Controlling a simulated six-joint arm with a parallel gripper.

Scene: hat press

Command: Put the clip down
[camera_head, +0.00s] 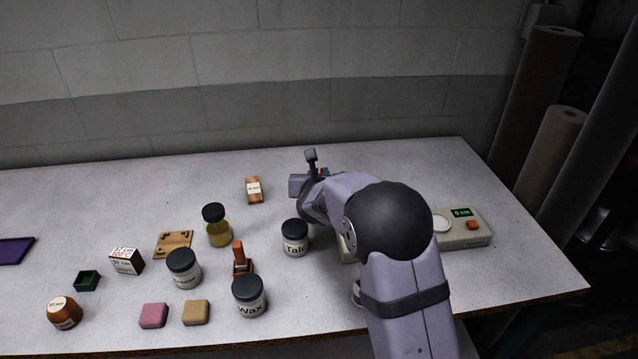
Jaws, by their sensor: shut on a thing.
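My gripper (306,184) is over the back middle of the table, right of the wooden block with a white label (254,190) and behind the Talc jar (295,238). My arm covers most of it, and its fingertips are hard to make out. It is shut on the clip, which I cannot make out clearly. A small reddish and teal patch shows beside the gripper, but I cannot tell what it belongs to. I cannot tell how high the gripper is above the table.
A beige device with a green display (463,228) is at right. The back left of the table (130,195) is clear.

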